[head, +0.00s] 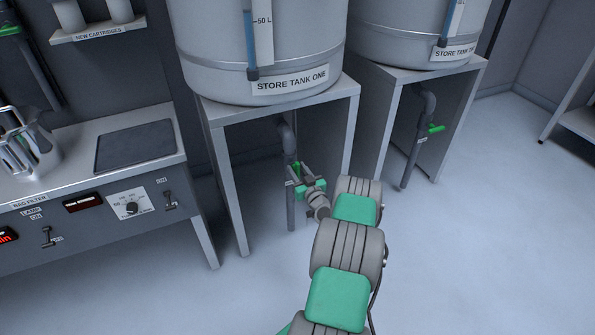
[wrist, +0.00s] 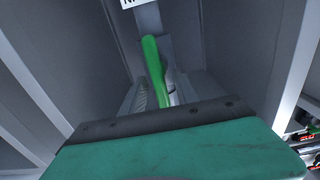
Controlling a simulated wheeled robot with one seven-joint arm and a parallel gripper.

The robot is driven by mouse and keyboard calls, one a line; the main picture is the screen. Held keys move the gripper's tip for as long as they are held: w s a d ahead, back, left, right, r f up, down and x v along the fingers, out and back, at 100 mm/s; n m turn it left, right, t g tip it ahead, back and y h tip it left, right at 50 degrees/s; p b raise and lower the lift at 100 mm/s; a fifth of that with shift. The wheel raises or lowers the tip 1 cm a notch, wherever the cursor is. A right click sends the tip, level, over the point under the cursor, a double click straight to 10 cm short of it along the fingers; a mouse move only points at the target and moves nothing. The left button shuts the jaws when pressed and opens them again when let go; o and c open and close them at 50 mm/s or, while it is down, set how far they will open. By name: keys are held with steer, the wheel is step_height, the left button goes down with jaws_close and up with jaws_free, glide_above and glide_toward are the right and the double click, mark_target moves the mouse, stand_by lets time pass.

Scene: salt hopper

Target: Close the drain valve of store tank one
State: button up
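Store tank one (head: 262,40) is a big pale tank on a grey stand, with its name on a label. A grey drain pipe (head: 290,208) comes down under it. The green handle of its drain valve (wrist: 151,55) shows as a long bar in the wrist view, running down toward my gripper. In the head view, my gripper (head: 298,176) is under the tank, right at the valve. In the wrist view, the handle's near end lies between or very close to the fingers. The gripper's body hides part of them, so I cannot tell whether they touch it.
Store tank two (head: 405,25) stands to the right on its own stand, with a green valve handle (head: 436,128) sticking out sideways. A bench (head: 95,205) with switches and a dial is at the left. Stand legs (head: 226,190) flank my gripper. The floor at the right is clear.

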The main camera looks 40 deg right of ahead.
steer(key=shift+c, duration=0.6)
jaws_close()
steer(key=shift+f+m+b, duration=0.1)
steer(key=shift+m+b, duration=0.25)
steer(key=shift+m, duration=0.05)
steer(key=m+b, duration=0.2)
steer(key=m, duration=0.1)
steer(key=shift+s+d+f+b, duration=0.1)
steer(key=shift+d+b, duration=0.2)
steer(key=shift+b, duration=0.1)
steer(key=m+b, duration=0.1)
steer(key=m, duration=0.3)
steer(key=m+b, duration=0.2)
steer(key=m, duration=0.3)
steer(key=d+f+m+b, duration=0.1)
steer(key=m+b, duration=0.1)
steer(key=m, duration=0.2)
steer(key=shift+s+m, duration=0.1)
steer(key=shift+m, duration=0.2)
